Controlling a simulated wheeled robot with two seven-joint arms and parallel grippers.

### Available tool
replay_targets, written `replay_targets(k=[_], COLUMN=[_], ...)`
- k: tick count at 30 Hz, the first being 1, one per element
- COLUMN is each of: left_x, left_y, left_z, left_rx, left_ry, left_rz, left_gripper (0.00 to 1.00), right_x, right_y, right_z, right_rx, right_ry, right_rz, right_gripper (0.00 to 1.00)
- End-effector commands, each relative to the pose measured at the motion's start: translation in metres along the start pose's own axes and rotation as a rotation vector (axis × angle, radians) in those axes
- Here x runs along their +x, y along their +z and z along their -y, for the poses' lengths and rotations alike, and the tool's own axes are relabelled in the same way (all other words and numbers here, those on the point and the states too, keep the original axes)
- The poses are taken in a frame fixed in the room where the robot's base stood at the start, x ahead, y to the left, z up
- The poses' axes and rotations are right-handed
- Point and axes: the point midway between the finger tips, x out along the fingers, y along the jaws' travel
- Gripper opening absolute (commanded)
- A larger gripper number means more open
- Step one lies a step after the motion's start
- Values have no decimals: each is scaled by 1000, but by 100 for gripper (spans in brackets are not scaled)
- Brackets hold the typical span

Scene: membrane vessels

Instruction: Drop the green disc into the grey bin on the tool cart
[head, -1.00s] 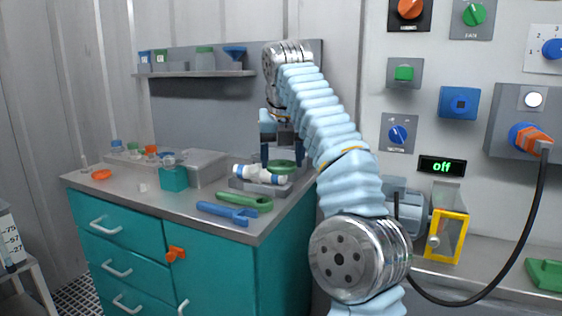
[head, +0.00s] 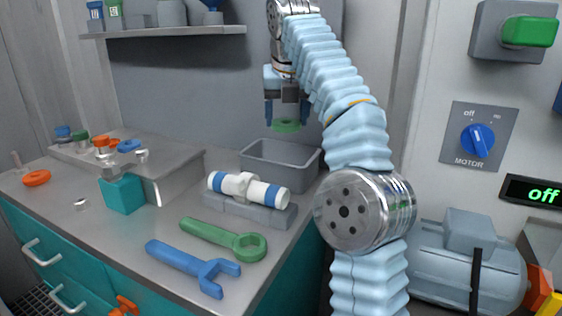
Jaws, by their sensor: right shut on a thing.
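The green disc (head: 286,126) is held at the fingertips of my right gripper (head: 285,118), which is shut on it and points down. The disc is level and hangs above the grey bin (head: 280,173), apart from it. The grey bin is an open box at the back right of the tool cart's (head: 165,225) top; its inside looks empty where it shows. My right arm passes in front of the scene to the right of the bin. My left gripper is not in the frame.
A white cylinder with blue bands (head: 247,188) lies on a grey block in front of the bin. A green wrench (head: 222,240) and a blue wrench (head: 193,266) lie nearer. A teal box (head: 121,192) and a grey block with fittings (head: 170,165) stand left. A shelf (head: 165,31) hangs behind.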

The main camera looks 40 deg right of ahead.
Motion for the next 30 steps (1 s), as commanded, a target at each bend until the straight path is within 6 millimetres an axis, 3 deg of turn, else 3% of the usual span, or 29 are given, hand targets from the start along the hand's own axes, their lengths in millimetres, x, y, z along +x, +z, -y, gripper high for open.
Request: replay_targets(k=[5, 16, 28, 29, 30], left_x=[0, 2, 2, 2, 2], left_y=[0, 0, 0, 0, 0], left_z=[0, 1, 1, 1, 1], left_rx=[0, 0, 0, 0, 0], left_ry=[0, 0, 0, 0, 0], left_rz=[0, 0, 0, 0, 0], left_gripper=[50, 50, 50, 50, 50], right_x=[8, 47, 55, 55, 55], right_y=[-4, -20, -23, -23, -23], right_z=[1, 0, 0, 0, 0], right_rx=[-1, 0, 0, 0, 0], right_ry=[-1, -1, 1, 1, 1], right_rz=[-2, -2, 0, 0, 0], right_gripper=[35, 35, 35, 69, 75])
